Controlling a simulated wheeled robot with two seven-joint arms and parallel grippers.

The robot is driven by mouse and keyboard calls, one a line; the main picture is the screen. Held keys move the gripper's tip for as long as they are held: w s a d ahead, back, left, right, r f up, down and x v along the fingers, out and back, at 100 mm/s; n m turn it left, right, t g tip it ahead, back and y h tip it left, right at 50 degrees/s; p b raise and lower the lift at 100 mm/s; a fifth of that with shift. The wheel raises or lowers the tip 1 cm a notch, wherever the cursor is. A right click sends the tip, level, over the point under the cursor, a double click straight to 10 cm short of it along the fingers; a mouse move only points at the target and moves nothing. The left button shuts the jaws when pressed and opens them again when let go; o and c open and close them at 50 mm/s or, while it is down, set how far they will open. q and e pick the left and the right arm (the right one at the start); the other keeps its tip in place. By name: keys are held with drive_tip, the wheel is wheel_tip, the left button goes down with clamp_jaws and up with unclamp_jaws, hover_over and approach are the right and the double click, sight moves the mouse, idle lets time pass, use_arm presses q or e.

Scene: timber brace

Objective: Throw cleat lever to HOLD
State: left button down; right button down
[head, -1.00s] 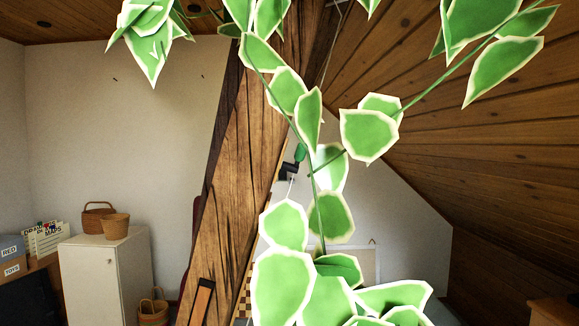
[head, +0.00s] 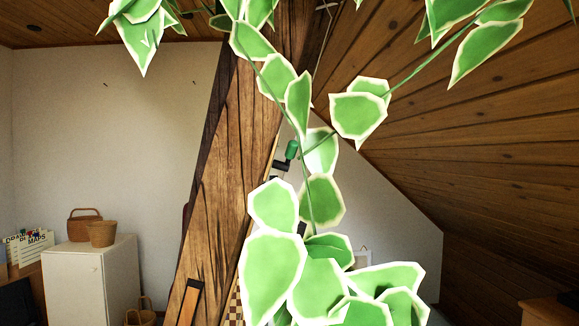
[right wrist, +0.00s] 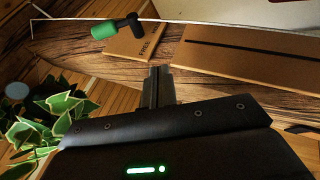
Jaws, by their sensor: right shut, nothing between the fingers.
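The cleat lever has a green grip (right wrist: 104,30) and a black arm (right wrist: 130,24). In the right wrist view it is at the upper left, over a tan plate (right wrist: 135,45) lettered FREE. In the head view, its green grip (head: 292,149) shows beside the timber brace (head: 222,180), partly behind leaves. My right gripper (right wrist: 160,72) is shut and empty, below the lever in the right wrist view and apart from it. My right gripper is not seen in the head view. My left gripper is in neither view.
A leafy plant (head: 275,260) fills the middle of the head view; its leaves (right wrist: 45,120) also show at left in the right wrist view. A second tan board (right wrist: 240,60) with a dark slot lies right of the lever. A white cabinet (head: 95,280) with baskets stands at left.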

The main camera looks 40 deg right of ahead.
sight(289, 160)
drive_tip(key=s+r+t, duration=0.2)
drive_tip(key=s+r, duration=0.3)
drive_tip(key=s, duration=0.1)
drive_tip(key=shift+n+h, duration=0.3)
drive_tip(key=shift+n, duration=0.1)
drive_tip(key=p+x, duration=0.2)
drive_tip(key=x, duration=0.2)
drive_tip(key=d+p+x, duration=0.1)
drive_tip(key=p+x, duration=0.1)
drive_tip(key=x, duration=0.2)
drive_tip(key=d+p+x, duration=0.1)
drive_tip(key=p+x, duration=0.2)
drive_tip(key=x, duration=0.2)
drive_tip(key=shift+d+f, duration=0.1)
drive_tip(key=shift+f, duration=0.2)
drive_tip(key=shift+r+g, duration=0.1)
drive_tip(key=shift+g, duration=0.2)
